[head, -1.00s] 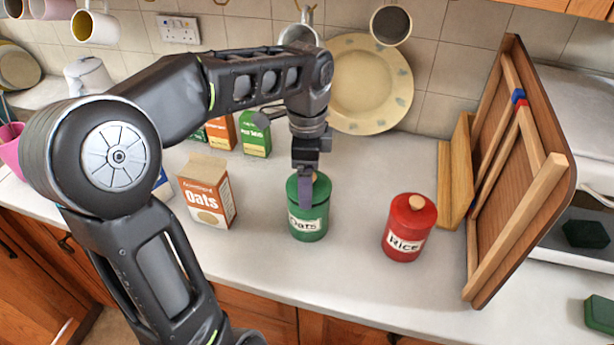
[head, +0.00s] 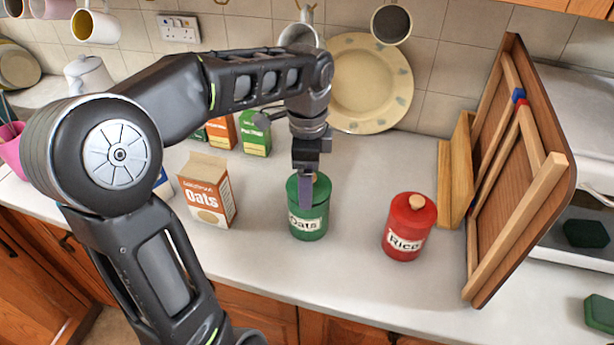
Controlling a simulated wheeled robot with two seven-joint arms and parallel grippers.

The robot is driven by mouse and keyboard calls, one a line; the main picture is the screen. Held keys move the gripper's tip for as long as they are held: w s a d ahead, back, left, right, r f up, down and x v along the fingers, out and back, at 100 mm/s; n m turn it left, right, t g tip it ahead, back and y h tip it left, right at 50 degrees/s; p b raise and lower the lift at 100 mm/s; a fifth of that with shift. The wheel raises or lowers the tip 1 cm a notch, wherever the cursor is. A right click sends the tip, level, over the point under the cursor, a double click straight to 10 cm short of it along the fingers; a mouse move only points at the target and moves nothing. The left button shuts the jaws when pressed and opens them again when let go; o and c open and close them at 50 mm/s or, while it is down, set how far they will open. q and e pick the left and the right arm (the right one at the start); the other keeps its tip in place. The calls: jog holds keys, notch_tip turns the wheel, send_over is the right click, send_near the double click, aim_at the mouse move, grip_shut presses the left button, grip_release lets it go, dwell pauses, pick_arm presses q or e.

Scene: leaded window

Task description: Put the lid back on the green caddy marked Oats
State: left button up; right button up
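The green caddy marked Oats (head: 310,224) stands upright on the worktop near the middle of the head view. A green lid (head: 321,193) with a pale wooden knob is at its top; whether it sits fully down I cannot tell. My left gripper (head: 306,190) points down over the lid. A finger covers part of the knob and the lid's front, so I cannot see whether the fingers are closed on the knob. My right gripper is not in view.
A red Rice caddy (head: 406,235) with its lid on stands to the right. An Oats carton (head: 208,190) stands to the left. A plate (head: 368,85) leans on the tiles behind. A wooden board (head: 520,180) stands at the right. The worktop between caddies is clear.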

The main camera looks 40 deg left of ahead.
pick_arm(q)
jog(key=o, duration=1.3)
jog(key=shift+o, duration=0.2)
jog(key=shift+r+p, duration=2.05)
jog(key=shift+r, duration=1.45)
jog(key=shift+c, duration=0.6)
grip_shut()
